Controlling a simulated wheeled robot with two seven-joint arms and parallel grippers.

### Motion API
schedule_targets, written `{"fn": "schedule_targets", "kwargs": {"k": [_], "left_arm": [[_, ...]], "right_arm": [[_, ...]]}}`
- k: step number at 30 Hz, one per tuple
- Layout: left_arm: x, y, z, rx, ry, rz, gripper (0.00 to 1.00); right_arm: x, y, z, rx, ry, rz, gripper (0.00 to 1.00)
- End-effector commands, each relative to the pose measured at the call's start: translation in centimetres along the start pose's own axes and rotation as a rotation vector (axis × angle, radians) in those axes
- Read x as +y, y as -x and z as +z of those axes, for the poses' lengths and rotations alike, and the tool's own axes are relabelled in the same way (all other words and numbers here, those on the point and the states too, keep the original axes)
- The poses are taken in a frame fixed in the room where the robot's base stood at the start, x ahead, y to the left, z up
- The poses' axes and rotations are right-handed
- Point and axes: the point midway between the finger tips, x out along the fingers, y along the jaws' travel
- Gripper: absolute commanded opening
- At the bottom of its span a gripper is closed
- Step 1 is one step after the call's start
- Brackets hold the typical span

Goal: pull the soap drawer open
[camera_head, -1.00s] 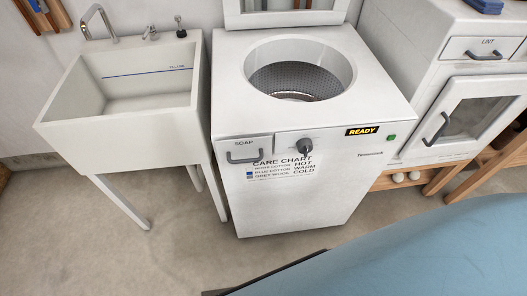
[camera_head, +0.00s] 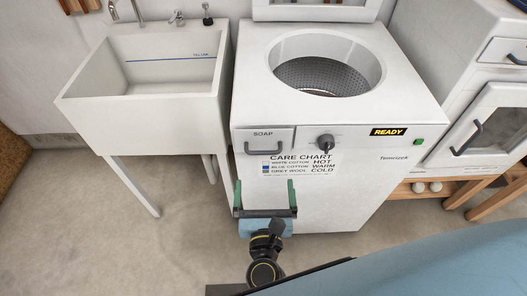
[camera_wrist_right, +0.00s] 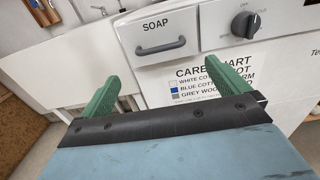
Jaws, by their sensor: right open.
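The soap drawer (camera_head: 264,140) is at the upper left of the washer's front, labelled SOAP, with a grey bar handle (camera_head: 268,150). It looks flush with the front. In the right wrist view the soap drawer (camera_wrist_right: 157,36) and its handle (camera_wrist_right: 160,48) show ahead of the fingers. My right gripper (camera_head: 265,186) is open and empty, below and in front of the drawer, its green fingers apart and pointing toward the washer. In the wrist view the right gripper (camera_wrist_right: 118,88) does not touch the handle. My left gripper is not in view.
The white washer (camera_head: 345,195) has an open round top, a dial (camera_head: 325,142) and a READY display (camera_head: 388,132). A white sink (camera_head: 150,115) stands close on the left. A white cabinet (camera_head: 475,110) stands on the right. A blue surface (camera_head: 430,255) fills the lower right.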

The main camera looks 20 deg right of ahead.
Motion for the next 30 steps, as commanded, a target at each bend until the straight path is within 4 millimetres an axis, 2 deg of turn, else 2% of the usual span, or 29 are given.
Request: {"fn": "schedule_targets", "kwargs": {"k": [9,15,21,29,30], "left_arm": [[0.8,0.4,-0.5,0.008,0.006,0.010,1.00],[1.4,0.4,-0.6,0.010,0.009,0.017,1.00],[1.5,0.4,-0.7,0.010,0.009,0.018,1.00],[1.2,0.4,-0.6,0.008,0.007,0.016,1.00],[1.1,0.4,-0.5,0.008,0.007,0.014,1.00]], "right_arm": [[0.1,-6.9,0.2,-0.005,0.006,0.001,1.00],[0.0,-10.0,0.1,-0.003,0.006,0.001,1.00],[0.0,-11.2,0.0,-0.002,0.006,0.002,1.00],[0.0,-11.3,0.0,-0.001,0.006,0.002,1.00],[0.0,-11.3,0.0,-0.001,0.006,0.002,0.96]]}}
